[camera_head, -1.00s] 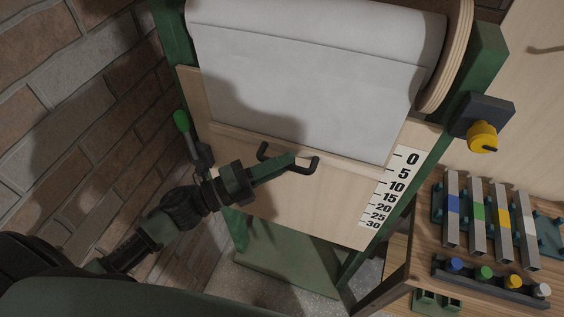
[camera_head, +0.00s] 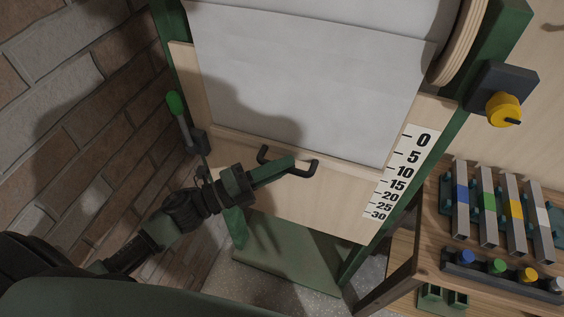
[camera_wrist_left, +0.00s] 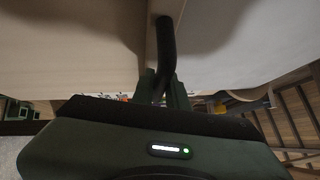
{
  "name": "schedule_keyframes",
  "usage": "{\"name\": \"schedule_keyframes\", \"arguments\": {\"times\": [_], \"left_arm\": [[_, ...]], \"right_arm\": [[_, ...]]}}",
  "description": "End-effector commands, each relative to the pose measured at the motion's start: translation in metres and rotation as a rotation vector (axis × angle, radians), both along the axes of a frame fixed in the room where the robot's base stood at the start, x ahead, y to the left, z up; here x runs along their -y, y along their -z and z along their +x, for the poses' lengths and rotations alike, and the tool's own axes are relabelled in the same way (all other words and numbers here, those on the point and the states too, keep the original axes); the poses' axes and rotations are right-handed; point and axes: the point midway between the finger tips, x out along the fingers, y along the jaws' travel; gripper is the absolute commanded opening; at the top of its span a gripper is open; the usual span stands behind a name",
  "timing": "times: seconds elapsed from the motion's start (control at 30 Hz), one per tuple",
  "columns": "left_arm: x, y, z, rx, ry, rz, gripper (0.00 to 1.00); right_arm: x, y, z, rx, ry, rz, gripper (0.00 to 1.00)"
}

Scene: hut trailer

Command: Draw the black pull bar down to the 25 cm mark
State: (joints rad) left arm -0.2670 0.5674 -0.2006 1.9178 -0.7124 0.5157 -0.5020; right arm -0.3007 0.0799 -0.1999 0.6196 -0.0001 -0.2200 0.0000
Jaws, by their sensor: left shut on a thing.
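The black pull bar (camera_head: 264,154) is a bent handle on the wooden strip (camera_head: 345,171) along the bottom edge of a white sheet. My left gripper (camera_head: 293,168) is shut on the bar near its right half. In the left wrist view the bar (camera_wrist_left: 166,45) runs down between the fingers (camera_wrist_left: 162,88). The number scale (camera_head: 397,184), marked 0 to 30, is right of the strip on the pale board. The strip's right end is roughly level with the 10 to 15 marks; the exact reading is hard to tell. My right gripper is not in view.
A green lever (camera_head: 175,104) stands at the board's left, near my left arm. A yellow knob (camera_head: 503,110) is on the right post. A bench (camera_head: 425,250) with coloured bars and a row of capped items stands at right. A brick wall (camera_head: 70,120) is at left.

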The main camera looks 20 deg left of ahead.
Motion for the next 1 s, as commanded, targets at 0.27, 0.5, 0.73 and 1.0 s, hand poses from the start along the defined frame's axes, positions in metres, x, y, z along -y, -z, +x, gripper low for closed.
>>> {"name": "schedule_keyframes", "arguments": {"times": [0.27, 0.5, 0.73, 1.0], "left_arm": [[0.0, 0.093, -0.001, -0.004, 0.001, 0.0, 0.0], [0.0, 0.132, 0.0, -0.002, 0.001, 0.001, 0.0], [0.0, 0.143, 0.0, -0.001, 0.001, 0.0, 0.0], [0.0, 0.142, 0.0, -0.001, 0.001, 0.0, 0.0]], "right_arm": [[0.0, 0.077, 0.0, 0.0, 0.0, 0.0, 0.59], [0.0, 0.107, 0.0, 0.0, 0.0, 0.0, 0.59], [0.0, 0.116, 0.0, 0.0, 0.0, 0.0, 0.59], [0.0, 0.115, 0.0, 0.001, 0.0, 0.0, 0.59]]}}
